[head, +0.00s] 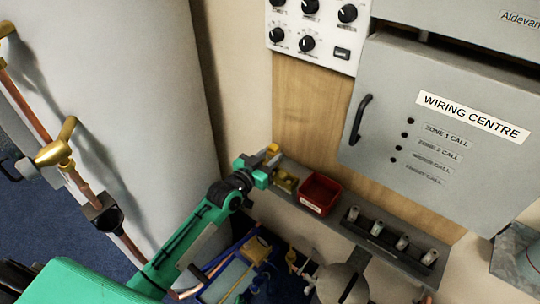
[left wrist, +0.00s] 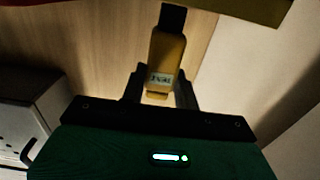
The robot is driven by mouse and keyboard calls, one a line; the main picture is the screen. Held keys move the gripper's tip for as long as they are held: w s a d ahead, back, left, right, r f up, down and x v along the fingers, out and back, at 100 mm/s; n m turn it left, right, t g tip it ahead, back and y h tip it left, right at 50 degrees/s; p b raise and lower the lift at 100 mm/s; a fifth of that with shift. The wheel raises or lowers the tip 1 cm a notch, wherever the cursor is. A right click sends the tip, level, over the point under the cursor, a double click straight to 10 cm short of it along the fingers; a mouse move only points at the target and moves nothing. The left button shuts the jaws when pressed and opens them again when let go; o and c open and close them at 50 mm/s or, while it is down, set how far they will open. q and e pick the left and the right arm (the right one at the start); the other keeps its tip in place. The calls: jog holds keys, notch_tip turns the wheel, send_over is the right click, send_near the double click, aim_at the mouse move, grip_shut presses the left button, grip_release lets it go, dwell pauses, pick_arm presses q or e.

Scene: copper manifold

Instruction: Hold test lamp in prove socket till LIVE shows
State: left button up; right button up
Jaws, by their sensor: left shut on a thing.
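My left gripper (head: 262,171) is shut on the yellow test lamp (head: 273,151), just above the left end of the grey shelf. In the left wrist view the lamp (left wrist: 167,60) stands between the fingers, its dark tip pointing away from me. It has a pale label whose small lettering I cannot read surely. A yellow block (head: 286,181), which looks like the prove socket unit, sits on the shelf right beside the gripper. A yellow-brown edge (left wrist: 240,8) shows at the top of the wrist view. I cannot tell whether the tip touches anything. My right gripper is out of view.
A red tray (head: 319,192) and a dark rack (head: 388,238) of several pale cylinders stand on the shelf. The grey wiring centre box (head: 440,100) and a white control panel (head: 313,30) are on the wall. A large pale cylinder (head: 120,90) and copper pipes are left.

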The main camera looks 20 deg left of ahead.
pick_arm(q)
jog(key=shift+f+b, duration=0.5)
jog(key=shift+f, duration=0.4)
jog(key=shift+r, duration=0.2)
dwell(1.4)
jog(key=shift+r+p, duration=2.15)
jog(key=shift+p, duration=0.1)
